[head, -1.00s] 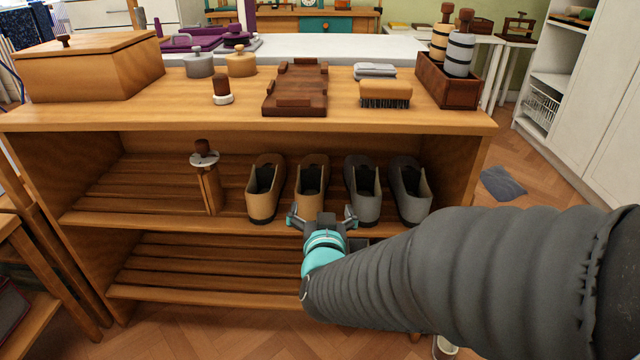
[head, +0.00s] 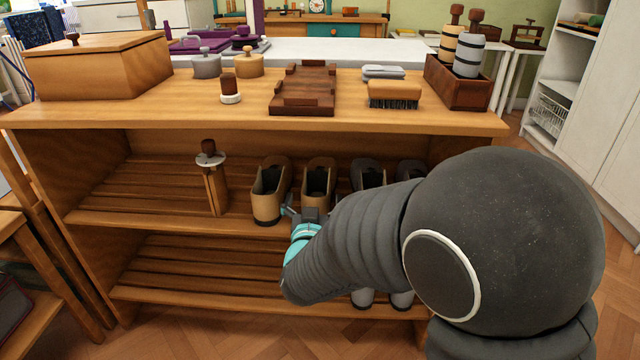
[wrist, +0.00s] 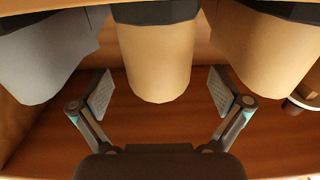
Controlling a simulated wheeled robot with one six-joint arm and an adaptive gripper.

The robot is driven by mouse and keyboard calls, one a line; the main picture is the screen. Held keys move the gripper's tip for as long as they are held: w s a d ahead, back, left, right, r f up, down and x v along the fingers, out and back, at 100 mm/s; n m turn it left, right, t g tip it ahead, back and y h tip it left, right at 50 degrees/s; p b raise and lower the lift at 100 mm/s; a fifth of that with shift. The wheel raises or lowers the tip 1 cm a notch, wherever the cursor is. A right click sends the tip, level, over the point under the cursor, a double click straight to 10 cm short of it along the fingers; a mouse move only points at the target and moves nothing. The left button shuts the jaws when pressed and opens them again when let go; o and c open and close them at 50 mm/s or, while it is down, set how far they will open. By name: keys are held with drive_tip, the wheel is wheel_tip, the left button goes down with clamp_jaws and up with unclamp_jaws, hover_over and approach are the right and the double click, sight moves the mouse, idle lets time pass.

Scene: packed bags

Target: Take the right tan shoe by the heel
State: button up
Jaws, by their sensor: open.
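The right tan shoe (head: 318,178) stands on the upper slatted shelf, heel outward. In the wrist view its rounded heel (wrist: 156,65) is in the middle. My gripper (head: 307,212) is open in front of that heel. In the wrist view the pads of my gripper (wrist: 161,93) are spread to either side of the heel, with visible gaps. The left tan shoe (head: 268,192) stands beside it; it is at the right in the wrist view (wrist: 262,48). My arm hides part of the right shoe's lower heel in the head view.
Two grey shoes (head: 368,172) stand to the right, partly behind my arm; one is at the left in the wrist view (wrist: 42,65). A wooden tool with a white collar (head: 212,178) stands left. The bench top (head: 150,112) overhangs the shelf.

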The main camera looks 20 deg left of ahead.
sight(318, 177)
drive_tip(key=w, duration=0.2)
drive_tip(key=w+f, duration=0.1)
drive_tip(key=w, duration=0.1)
drive_tip(key=shift+a, duration=0.4)
drive_tip(key=shift+w+a, duration=0.15)
drive_tip(key=shift+w, duration=0.45)
drive_tip(key=c, duration=1.7)
